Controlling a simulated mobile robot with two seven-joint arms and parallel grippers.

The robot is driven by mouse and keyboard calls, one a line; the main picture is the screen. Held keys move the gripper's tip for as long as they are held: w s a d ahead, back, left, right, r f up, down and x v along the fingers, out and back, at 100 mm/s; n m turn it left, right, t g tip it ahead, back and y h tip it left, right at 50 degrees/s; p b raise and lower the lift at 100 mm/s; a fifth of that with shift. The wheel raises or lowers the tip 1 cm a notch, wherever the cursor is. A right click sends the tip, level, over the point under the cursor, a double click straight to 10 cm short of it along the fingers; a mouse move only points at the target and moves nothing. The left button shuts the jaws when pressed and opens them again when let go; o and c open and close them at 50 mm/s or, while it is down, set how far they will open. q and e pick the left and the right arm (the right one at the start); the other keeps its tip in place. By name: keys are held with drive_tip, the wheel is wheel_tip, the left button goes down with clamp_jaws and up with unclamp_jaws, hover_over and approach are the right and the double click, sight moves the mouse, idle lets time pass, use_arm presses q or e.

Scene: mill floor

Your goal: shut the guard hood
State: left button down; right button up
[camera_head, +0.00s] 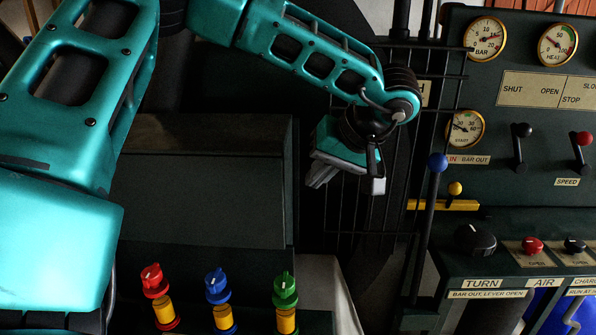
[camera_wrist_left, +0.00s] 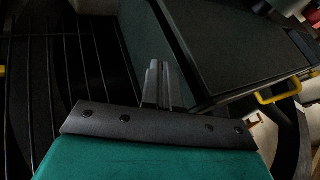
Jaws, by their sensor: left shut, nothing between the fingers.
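A large dark green boxy cover (camera_head: 200,200), which looks like the guard hood, fills the left middle of the head view; its top edge (camera_head: 200,133) is brownish. I cannot tell for sure how far it is open. My left gripper (camera_head: 318,176) is shut and empty just right of the cover's right edge, in front of a black wire guard (camera_head: 345,215). In the left wrist view its two grey fingers (camera_wrist_left: 157,85) are together, beside a dark panel (camera_wrist_left: 228,45) with a yellow handle (camera_wrist_left: 278,92). Contact with the panel cannot be made out. My right gripper is not in view.
Red (camera_head: 154,281), blue (camera_head: 217,286) and green (camera_head: 285,290) knobs stand below the cover. A control panel (camera_head: 500,130) with gauges and switches fills the right side.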

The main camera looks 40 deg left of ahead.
use_arm(q)
drive_tip(key=shift+s+a+r, duration=0.15)
drive_tip(key=shift+s+a, duration=1)
drive_tip(key=shift+a, duration=0.15)
